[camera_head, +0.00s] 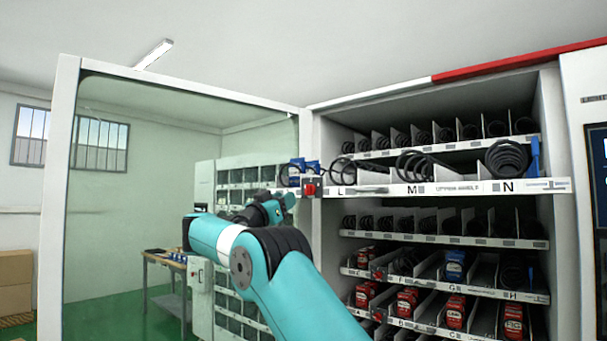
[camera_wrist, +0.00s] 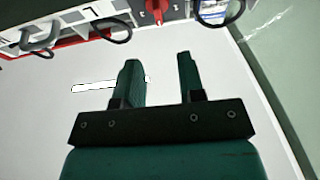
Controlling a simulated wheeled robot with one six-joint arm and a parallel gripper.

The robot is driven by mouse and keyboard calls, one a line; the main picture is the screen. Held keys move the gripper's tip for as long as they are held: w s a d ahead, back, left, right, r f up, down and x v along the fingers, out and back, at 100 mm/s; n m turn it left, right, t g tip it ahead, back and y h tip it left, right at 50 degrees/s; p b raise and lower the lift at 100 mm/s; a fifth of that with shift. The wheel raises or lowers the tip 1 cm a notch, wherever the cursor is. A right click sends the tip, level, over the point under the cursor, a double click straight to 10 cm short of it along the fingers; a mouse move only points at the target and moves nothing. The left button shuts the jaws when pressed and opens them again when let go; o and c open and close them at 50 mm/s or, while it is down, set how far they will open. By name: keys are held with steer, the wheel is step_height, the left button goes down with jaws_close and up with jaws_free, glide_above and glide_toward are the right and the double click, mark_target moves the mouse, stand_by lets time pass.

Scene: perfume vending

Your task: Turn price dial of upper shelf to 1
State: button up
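The upper shelf (camera_head: 430,188), labelled L, M and N, sticks out further than the shelves below it. A red price dial (camera_head: 309,189) sits at its left end; it also shows in the wrist view (camera_wrist: 156,10) at the top edge, partly cut off. The number the dial points to is too small to read. My gripper (camera_wrist: 160,65) is open and empty, with its two dark green fingers apart and pointing towards the dial, a gap between them and it. In the head view my gripper (camera_head: 278,207) is below and left of the dial, partly hidden by my arm.
The open glass door (camera_head: 125,170) stands left of the cabinet, behind my arm. Black spiral coils (camera_head: 507,160) and blue items (camera_head: 300,168) are on the upper shelf. Lower shelves hold red and blue boxes (camera_head: 456,264). A workbench (camera_head: 165,260) shows through the glass.

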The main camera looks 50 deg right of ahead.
mark_target(305, 187)
steer(key=shift+p+x, duration=4.8)
steer(key=shift+p, duration=1.1)
steer(key=shift+f, duration=0.1)
jaws_close()
